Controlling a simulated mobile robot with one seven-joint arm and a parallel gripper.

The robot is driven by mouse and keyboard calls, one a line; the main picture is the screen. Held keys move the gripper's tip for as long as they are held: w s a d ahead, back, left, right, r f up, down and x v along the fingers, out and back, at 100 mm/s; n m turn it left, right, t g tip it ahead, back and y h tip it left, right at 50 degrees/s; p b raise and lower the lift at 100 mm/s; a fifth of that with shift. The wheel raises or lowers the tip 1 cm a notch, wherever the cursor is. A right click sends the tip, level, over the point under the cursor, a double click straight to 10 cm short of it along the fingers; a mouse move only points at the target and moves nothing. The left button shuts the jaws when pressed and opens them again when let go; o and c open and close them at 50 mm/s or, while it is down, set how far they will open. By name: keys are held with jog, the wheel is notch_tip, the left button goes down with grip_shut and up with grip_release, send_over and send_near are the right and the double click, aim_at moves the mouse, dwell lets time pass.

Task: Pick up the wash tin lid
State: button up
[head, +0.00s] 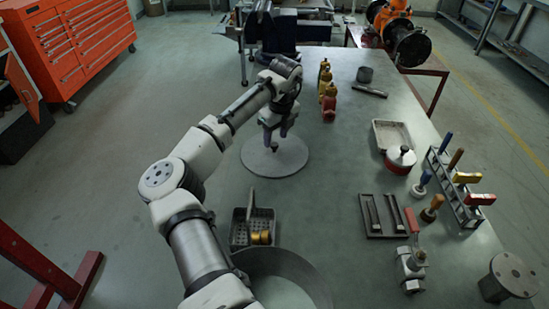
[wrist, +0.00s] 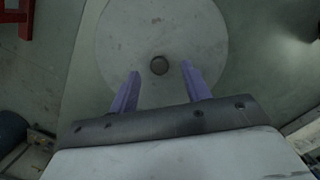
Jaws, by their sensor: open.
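The wash tin lid, a flat round pale grey disc (head: 262,163), lies on the green-grey table top below my gripper. In the wrist view the lid (wrist: 150,25) fills the upper middle, with a small dark round knob (wrist: 159,65) at its centre. My gripper (head: 271,147) points down over the lid. In the wrist view its two purple fingers (wrist: 160,69) are spread apart, one on each side of the knob, with visible space between. I cannot tell how high the fingertips are above the lid.
A large open round tin (head: 318,283) stands at the near edge, partly behind my arm. A grey basket (head: 239,232) with brass parts is near it. Bottles (head: 328,103), a white tray (head: 391,134), a red can (head: 400,160) and a tool rack (head: 457,190) stand to the right.

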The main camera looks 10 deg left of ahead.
aim_at(275, 148)
notch_tip(275, 148, down, 3)
jog(key=shift+a+r+b, duration=0.1)
jog(key=shift+a+b, duration=0.05)
jog(key=shift+b, duration=0.8)
jog(key=shift+r, duration=0.1)
jog(key=shift+c, duration=0.2)
grip_shut()
